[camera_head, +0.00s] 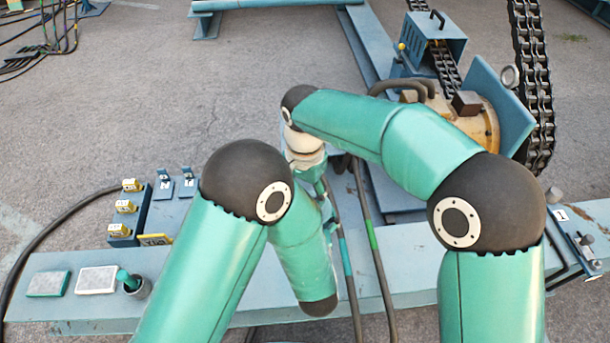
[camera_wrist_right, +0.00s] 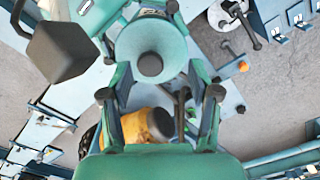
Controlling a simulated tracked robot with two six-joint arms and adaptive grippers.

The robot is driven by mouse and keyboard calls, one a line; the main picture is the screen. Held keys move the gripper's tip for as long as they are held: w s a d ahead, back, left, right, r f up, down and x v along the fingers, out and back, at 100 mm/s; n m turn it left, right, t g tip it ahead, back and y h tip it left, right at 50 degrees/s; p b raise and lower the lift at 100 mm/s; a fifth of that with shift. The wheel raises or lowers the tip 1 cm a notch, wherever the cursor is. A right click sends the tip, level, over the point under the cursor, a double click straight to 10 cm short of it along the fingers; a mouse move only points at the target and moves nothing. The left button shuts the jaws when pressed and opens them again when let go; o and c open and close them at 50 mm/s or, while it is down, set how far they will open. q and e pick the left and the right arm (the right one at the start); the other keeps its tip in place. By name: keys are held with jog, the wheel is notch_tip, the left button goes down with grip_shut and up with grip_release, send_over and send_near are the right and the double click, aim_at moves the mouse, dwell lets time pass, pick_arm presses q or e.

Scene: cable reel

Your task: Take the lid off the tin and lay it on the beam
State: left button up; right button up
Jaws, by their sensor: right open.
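In the right wrist view my right gripper (camera_wrist_right: 160,74) is open. Its fingers stand on either side of a round teal piece (camera_wrist_right: 146,66) with a dark knob at its centre, which looks like the tin's lid. I cannot tell whether the fingers touch it. The tin's body is not clearly visible. In the head view my right wrist hangs over the middle of the beam (camera_head: 400,277), and its gripper is mostly hidden by my arms. My left forearm is folded down over the beam, and its gripper cannot be made out.
Cables cross the middle. A tan drum (camera_head: 485,122) and heavy chains (camera_head: 532,75) stand back right.

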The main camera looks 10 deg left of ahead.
jog(key=shift+f, duration=1.75)
grip_shut()
jog(key=shift+a, duration=0.1)
jog(key=shift+r, duration=0.15)
jog(key=shift+a+r, duration=0.15)
jog(key=shift+r, duration=0.1)
jog(key=shift+r, duration=0.15)
jog(key=shift+r, duration=0.9)
